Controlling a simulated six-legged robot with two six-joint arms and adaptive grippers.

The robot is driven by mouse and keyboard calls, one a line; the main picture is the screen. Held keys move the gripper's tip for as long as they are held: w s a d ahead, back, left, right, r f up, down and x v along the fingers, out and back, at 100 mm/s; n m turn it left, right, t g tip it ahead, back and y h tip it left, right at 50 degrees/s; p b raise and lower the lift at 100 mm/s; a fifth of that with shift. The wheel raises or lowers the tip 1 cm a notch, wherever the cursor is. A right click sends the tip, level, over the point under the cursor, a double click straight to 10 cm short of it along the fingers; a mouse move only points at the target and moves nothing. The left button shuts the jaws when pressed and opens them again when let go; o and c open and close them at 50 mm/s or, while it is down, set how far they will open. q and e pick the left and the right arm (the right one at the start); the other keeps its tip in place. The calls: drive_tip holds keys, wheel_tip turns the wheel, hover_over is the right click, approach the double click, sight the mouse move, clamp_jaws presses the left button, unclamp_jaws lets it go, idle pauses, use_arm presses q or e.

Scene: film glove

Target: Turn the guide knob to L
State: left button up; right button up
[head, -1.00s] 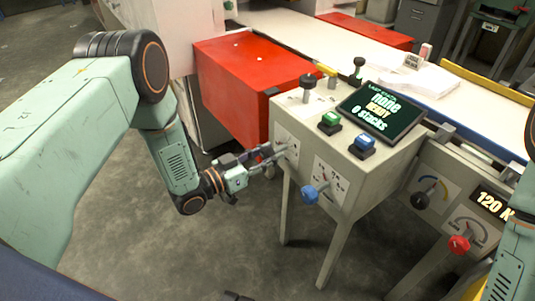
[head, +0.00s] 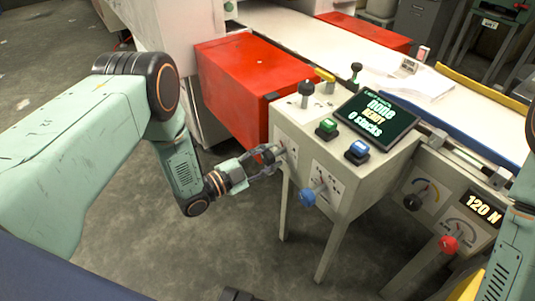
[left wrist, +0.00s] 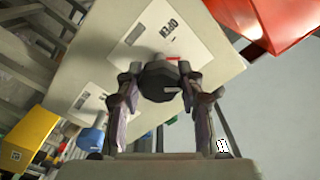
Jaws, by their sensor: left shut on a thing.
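A dark round guide knob (left wrist: 160,80) sits on a white label plate (left wrist: 190,45) on the console's side. The plate shows the word OPEN; I cannot make out an L. A pale pointer line shows on the knob's face. My left gripper (left wrist: 163,92) has its two fingers on either side of the knob and is shut on it. In the head view my left gripper (head: 272,155) reaches the console's left panel (head: 289,143), and its fingers mostly hide the knob. My right gripper is out of view; only part of that arm shows at the right edge.
A blue knob (head: 308,197) sticks out close to the right of my left gripper. The console top has a screen (head: 377,116), a green button (head: 327,126) and a blue button (head: 358,148). A red box (head: 238,85) stands behind the gripper. Open floor lies below.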

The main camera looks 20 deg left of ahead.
use_arm(q)
drive_tip(key=m+p, duration=0.3)
drive_tip(key=m, duration=0.4)
drive_tip(key=m+p, duration=0.2)
drive_tip(key=m, duration=0.4)
idle(0.5)
drive_tip(key=o, duration=1.2)
drive_tip(key=v, duration=1.2)
